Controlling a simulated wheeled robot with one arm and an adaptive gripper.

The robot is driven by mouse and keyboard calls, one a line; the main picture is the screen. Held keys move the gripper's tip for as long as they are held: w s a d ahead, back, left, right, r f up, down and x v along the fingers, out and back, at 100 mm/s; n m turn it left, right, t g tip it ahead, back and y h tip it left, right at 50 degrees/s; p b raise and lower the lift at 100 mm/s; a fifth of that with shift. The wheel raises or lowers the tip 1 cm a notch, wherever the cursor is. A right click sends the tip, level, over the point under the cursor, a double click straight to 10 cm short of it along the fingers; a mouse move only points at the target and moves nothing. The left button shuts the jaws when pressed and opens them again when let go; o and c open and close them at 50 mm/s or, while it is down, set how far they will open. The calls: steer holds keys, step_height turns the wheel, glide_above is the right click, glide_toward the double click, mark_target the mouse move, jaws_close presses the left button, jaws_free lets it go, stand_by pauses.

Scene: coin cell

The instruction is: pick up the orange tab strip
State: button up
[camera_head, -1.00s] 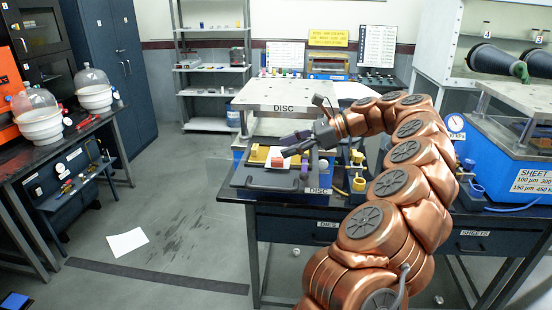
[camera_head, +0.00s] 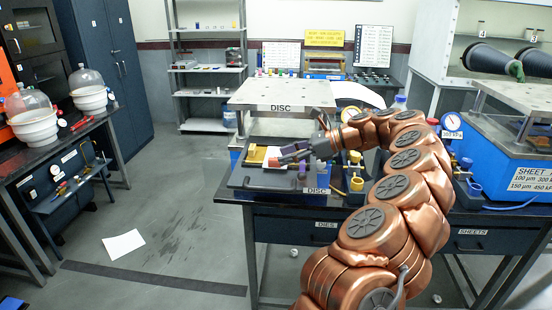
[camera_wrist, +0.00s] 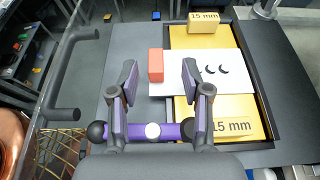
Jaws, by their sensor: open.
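An orange-red block-like strip (camera_wrist: 155,65) stands out in the wrist view, at the left edge of a white sheet (camera_wrist: 200,88) on yellow blocks. It appears small and reddish in the head view (camera_head: 273,162). My gripper (camera_wrist: 160,76) is open and empty, with its two dark fingers apart. In the wrist view the strip shows between and just beyond the fingertips, nearer the left finger. In the head view my gripper (camera_head: 284,157) is low over the tray, close to the strip. I cannot tell the exact height gap.
Yellow blocks marked 15 mm (camera_wrist: 203,22) sit in the dark tray. A black handle (camera_wrist: 62,113) rises at the tray's left. A raised plate marked DISC (camera_head: 270,96) stands behind. Yellow-topped parts and a gauge (camera_head: 452,121) are to the right.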

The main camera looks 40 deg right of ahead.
mark_target(276, 159)
steer(key=shift+w+a+f+p, duration=0.15)
steer(key=shift+w+a+p, duration=0.05)
steer(key=shift+a, duration=0.2)
steer(key=shift+w+a+f+p, duration=0.1)
steer(key=shift+w+a+p, duration=0.05)
steer(key=shift+a, duration=0.25)
steer(key=shift+p+x, duration=0.3)
steer(key=shift+x, duration=0.9)
steer(key=shift+f, duration=0.1)
jaws_close()
